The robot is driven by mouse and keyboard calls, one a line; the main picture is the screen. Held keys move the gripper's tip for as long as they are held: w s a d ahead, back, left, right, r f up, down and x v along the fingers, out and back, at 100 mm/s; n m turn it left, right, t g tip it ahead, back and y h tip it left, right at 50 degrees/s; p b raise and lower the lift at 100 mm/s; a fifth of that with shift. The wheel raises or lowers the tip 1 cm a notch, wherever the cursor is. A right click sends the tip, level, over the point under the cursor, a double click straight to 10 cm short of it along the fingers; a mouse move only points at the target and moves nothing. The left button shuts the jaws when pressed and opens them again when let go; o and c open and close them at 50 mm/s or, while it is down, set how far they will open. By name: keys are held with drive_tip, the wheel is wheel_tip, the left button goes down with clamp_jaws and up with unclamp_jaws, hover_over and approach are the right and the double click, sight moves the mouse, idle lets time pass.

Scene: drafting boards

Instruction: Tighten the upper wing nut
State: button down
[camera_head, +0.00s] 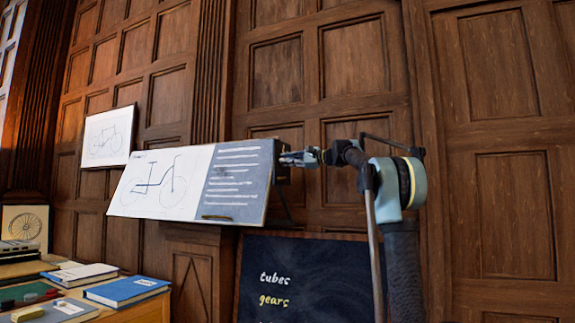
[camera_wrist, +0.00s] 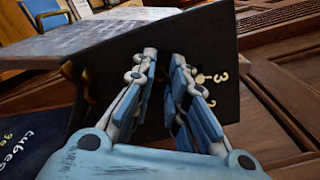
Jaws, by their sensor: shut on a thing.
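A tilted drafting board (camera_head: 205,177) with a bicycle drawing and a dark panel of white writing stands in the middle of the head view. My gripper (camera_head: 284,159) reaches its right end from the right. In the wrist view my gripper (camera_wrist: 166,66) has its blue fingers against the board's dark side plate (camera_wrist: 120,52), shut on a small part there. The fingers hide most of that part, the upper wing nut. A small brass piece (camera_wrist: 201,78) shows beside the right finger, near the pale digits 3 and 2. A dim brownish part lies at the plate's left edge.
A chalkboard (camera_head: 300,280) with "tubes" and "gears" stands below the board. A table with books, including a blue one (camera_head: 127,290), is at lower left. A wood-panelled wall (camera_head: 500,120) is behind. A smaller drawing (camera_head: 108,136) is at left.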

drive_tip(key=m, duration=1.1)
drive_tip(key=shift+f, duration=0.15)
drive_tip(key=shift+m, duration=0.4)
drive_tip(key=c, duration=0.8)
unclamp_jaws()
drive_tip(key=shift+w, duration=0.15)
drive_tip(key=shift+c, duration=0.2)
drive_tip(key=v, duration=1.2)
